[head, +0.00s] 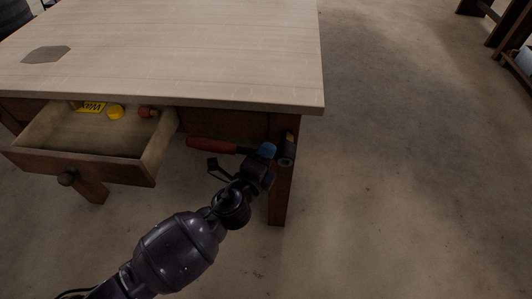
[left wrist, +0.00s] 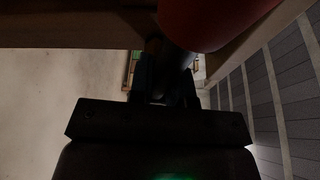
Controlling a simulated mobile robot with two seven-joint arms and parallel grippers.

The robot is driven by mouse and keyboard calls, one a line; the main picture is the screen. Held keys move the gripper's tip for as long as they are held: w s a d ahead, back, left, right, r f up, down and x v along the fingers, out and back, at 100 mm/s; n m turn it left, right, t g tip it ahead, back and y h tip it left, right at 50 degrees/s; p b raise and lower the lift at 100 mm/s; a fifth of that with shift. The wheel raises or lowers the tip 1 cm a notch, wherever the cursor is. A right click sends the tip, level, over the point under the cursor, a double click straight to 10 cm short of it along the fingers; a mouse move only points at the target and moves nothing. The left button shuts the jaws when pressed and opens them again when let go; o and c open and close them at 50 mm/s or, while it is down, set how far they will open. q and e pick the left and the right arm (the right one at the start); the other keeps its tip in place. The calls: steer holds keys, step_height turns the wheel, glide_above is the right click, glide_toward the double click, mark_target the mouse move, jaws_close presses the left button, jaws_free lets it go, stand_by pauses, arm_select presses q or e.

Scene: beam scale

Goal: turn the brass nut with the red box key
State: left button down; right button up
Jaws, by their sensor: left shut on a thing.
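My left gripper (head: 264,153) is shut on a red-handled tool (head: 212,145) beside the table's front right corner, below the tabletop. The tool lies roughly level, its red handle pointing left. At its right end is a dark crosswise head (head: 287,150) with a yellowish upper part, so it looks more like a hammer than a box key. In the left wrist view the red handle (left wrist: 215,15) is large at the top, with a dark shaft near the fingers. A small red object (head: 148,112) lies in the drawer; I cannot tell what it is. I cannot make out a brass nut.
The drawer (head: 148,160) stands open at the table's front, holding a yellow round thing (head: 116,112) and a yellow label (head: 92,107). The wooden tabletop (head: 190,50) is bare except for a grey flat patch (head: 46,54).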

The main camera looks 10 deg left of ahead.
arm_select(q)
steer(key=shift+w+r, duration=0.1)
steer(key=shift+w, duration=1.3)
steer(key=c, duration=1.6)
jaws_free()
steer(key=shift+w, duration=0.1)
jaws_close()
